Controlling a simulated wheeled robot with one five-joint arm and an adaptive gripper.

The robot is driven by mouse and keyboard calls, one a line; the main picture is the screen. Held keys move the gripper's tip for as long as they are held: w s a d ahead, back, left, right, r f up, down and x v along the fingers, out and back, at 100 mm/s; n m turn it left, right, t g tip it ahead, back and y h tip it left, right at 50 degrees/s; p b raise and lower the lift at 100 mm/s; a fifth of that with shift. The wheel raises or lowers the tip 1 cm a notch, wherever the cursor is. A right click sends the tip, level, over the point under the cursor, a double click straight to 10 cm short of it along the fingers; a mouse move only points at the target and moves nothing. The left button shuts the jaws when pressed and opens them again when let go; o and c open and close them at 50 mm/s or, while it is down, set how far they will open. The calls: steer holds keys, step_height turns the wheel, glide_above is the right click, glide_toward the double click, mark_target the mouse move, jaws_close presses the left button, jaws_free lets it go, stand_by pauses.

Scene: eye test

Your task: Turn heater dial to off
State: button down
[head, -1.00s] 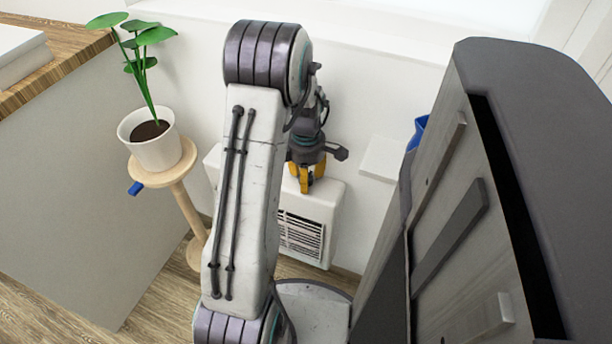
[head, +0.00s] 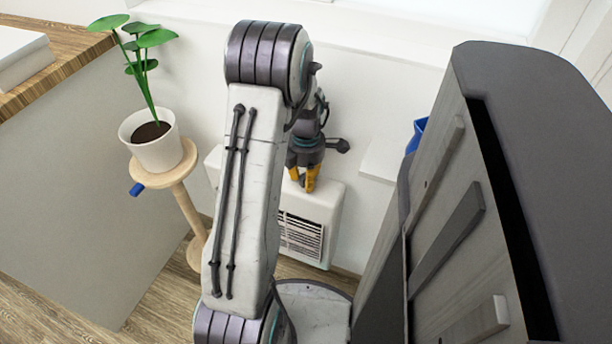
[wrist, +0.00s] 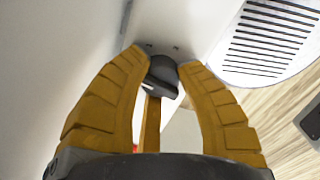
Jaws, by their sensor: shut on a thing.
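The white heater (head: 318,225) stands low against the wall, with a slatted grille on its front. It also shows in the wrist view (wrist: 230,65). The dial is hidden in the head view.
A potted plant (head: 155,147) stands on a round wooden stand (head: 179,181) left of my arm. A wooden-topped counter (head: 72,58) is at far left. A large grey cabinet-like thing (head: 470,220) fills the right. A white panel (head: 382,160) is on the wall right of my gripper.

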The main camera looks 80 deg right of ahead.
steer(key=c, duration=2)
jaws_free()
steer(key=shift+f+n, duration=0.1)
steer(key=shift+n, duration=0.2)
steer(key=o, duration=1.2)
step_height(320, 180, up, 12)
steer(key=shift+r, duration=0.1)
